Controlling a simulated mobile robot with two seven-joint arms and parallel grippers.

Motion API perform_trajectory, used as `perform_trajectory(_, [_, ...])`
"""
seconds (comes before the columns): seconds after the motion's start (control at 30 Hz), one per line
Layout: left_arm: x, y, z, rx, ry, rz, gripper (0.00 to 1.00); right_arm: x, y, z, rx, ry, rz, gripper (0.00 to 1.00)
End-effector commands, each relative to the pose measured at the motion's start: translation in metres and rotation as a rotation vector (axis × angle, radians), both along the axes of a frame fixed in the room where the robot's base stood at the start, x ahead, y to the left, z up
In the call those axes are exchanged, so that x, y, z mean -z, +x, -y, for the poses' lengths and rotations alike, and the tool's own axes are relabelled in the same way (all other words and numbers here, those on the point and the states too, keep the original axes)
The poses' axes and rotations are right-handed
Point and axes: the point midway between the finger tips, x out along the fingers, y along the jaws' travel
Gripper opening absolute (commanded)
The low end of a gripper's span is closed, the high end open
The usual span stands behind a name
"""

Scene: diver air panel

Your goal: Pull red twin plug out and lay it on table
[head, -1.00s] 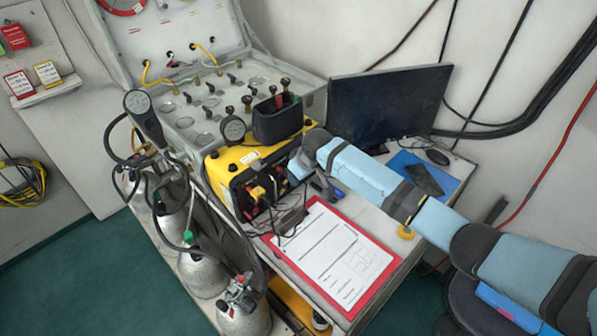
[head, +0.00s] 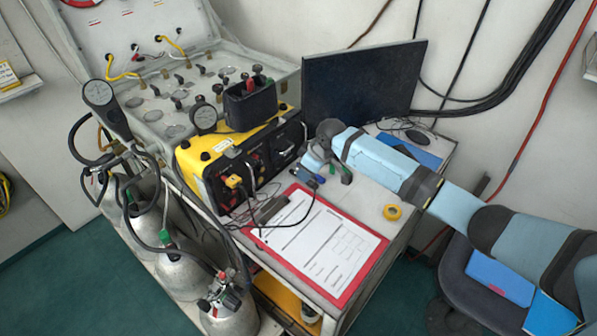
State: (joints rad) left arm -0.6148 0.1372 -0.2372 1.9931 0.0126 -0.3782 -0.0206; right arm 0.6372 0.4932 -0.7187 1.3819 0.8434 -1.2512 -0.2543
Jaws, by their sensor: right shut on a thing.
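My right gripper (head: 308,177) is shut just above the table (head: 366,190), to the right of the yellow-black box (head: 222,156). I take the thing in its jaws to be the red twin plug, but the fingers hide most of it and its colour is hard to make out. A black cable (head: 312,200) loops from the jaws down across the clipboard (head: 325,245) towards the box. The jaws are clear of the box's front panel. A yellow plug (head: 235,181) sits in that panel at the left. My left gripper is not in view.
The red clipboard with white paper covers the front of the table. A yellow tape roll (head: 392,212) lies right of it. A monitor (head: 362,80) stands behind. Gas cylinders (head: 182,275) stand at the left. Some bare tabletop shows between clipboard and monitor.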

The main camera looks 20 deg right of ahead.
Motion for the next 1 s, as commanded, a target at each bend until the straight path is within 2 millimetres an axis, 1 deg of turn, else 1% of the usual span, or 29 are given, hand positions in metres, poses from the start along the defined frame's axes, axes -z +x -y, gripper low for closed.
perform_trajectory(0.03, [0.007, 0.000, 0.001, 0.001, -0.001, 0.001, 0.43, 0.007, -0.001, 0.006, -0.009, -0.002, 0.000, 0.07])
perform_trajectory(0.47, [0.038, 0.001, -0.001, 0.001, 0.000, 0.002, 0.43, 0.028, -0.009, 0.042, -0.100, -0.002, 0.000, 0.07])
perform_trajectory(1.0, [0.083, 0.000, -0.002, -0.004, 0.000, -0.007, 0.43, 0.055, -0.019, 0.088, -0.215, -0.002, -0.001, 0.07])
